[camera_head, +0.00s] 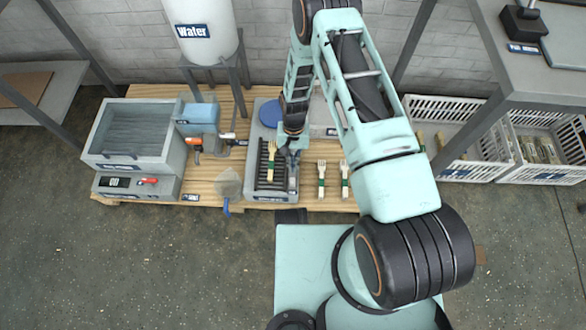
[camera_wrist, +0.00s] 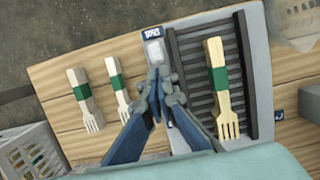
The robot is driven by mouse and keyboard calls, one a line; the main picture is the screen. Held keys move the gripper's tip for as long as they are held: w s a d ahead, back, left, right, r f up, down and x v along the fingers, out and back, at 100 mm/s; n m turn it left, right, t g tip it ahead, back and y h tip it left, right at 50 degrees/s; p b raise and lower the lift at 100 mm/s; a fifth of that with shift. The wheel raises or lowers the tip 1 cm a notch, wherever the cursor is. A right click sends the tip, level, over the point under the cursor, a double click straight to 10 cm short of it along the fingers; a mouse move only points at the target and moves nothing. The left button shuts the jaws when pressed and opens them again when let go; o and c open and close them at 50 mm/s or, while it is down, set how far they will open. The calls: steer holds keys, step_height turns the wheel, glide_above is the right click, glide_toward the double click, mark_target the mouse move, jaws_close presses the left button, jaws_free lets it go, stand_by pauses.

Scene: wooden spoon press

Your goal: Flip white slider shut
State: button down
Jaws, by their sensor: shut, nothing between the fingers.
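The press (camera_head: 262,109) is a grey unit on the wooden pallet, with a dark slatted bed that also shows in the wrist view (camera_wrist: 190,50). A wooden fork with a green band (camera_wrist: 218,85) lies on the slats. A pale, whitish piece that looks like the white slider (camera_wrist: 153,48) is in a channel beside the slats, below a small label, in the wrist view. My gripper (camera_wrist: 158,78) is shut and empty, with its fingertips over that channel just by the pale piece. I cannot tell whether they touch. In the head view my gripper (camera_head: 292,152) hides part of the channel.
Two banded fork bundles (camera_head: 321,178) (camera_head: 344,178) lie on the pallet right of the press. A grey basin unit (camera_head: 130,130) and a white Water tank (camera_head: 203,25) stand left. White crates (camera_head: 470,172) stand right. A shelf (camera_head: 520,60) overhangs the right side.

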steer(key=v, duration=0.9)
steer(key=shift+w, duration=0.15)
steer(key=shift+f, duration=0.1)
